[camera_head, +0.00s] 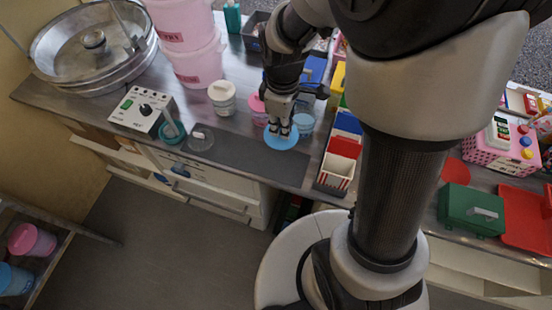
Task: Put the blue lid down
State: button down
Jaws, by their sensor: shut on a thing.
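The blue lid (281,141) is a flat, light-blue disc near the front edge of the counter (215,118). My gripper (281,130) points down over it, shut on its middle. The lid looks level and lies over or on the dark mat (245,153). I cannot tell from this view whether it touches the mat. My fingers hide the part of the lid that they hold.
A jar with a blue band (303,125) stands just right of the lid. A pink-lidded jar (257,104) and a cream-lidded jar (222,98) stand behind. Striped boxes (336,172) stand at right. A clear lid (200,138) lies left; the mat between is bare.

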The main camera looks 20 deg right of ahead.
notch_tip(320, 180, down, 15)
jog(key=b, duration=0.4)
jog(key=shift+f+b, duration=0.2)
jog(key=shift+b, duration=0.2)
jog(key=shift+f, duration=0.2)
jog(key=c, duration=1.7)
grip_release()
jog(key=shift+r, duration=0.1)
